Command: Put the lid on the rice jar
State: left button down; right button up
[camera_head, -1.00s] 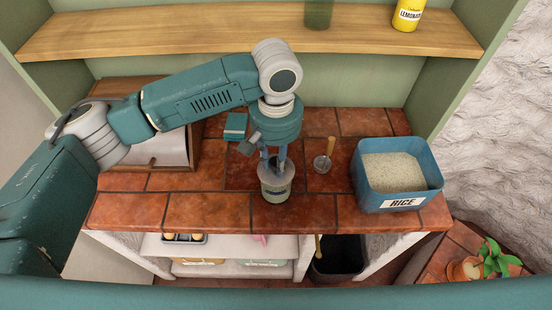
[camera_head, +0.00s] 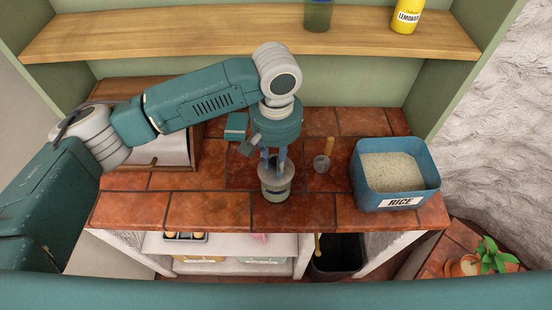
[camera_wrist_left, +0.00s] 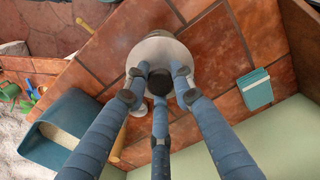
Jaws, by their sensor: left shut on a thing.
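My left gripper (camera_head: 275,172) points down over the counter, its fingers shut on a grey round lid (camera_wrist_left: 160,50) by the dark knob (camera_wrist_left: 160,82) in the lid's middle. In the head view the lid is over the top of a small jar (camera_head: 277,193) with a pale and green body, standing upright near the counter's front edge. The lid hides the jar's mouth. I cannot tell whether the lid touches the rim or hovers just above it. In the wrist view the lid covers the jar. My right gripper is not in view.
A blue bin of rice (camera_head: 362,190), labelled RICE, stands at the right on the tiled counter (camera_head: 210,210). A scoop (camera_head: 322,163) with a wooden handle lies between bin and jar. A teal box (camera_head: 236,124) is behind the gripper. A wooden shelf (camera_head: 220,32) runs above the back.

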pick_arm(q)
jog(key=shift+f+p, duration=0.35)
jog(key=shift+p, duration=0.05)
dwell(0.5)
jog(key=shift+p, duration=0.45)
jog(key=shift+f, duration=0.1)
dwell(0.4)
jog(key=c, duration=1.4)
grip_release()
jog(key=shift+o, duration=0.6)
jog(key=o, duration=0.4)
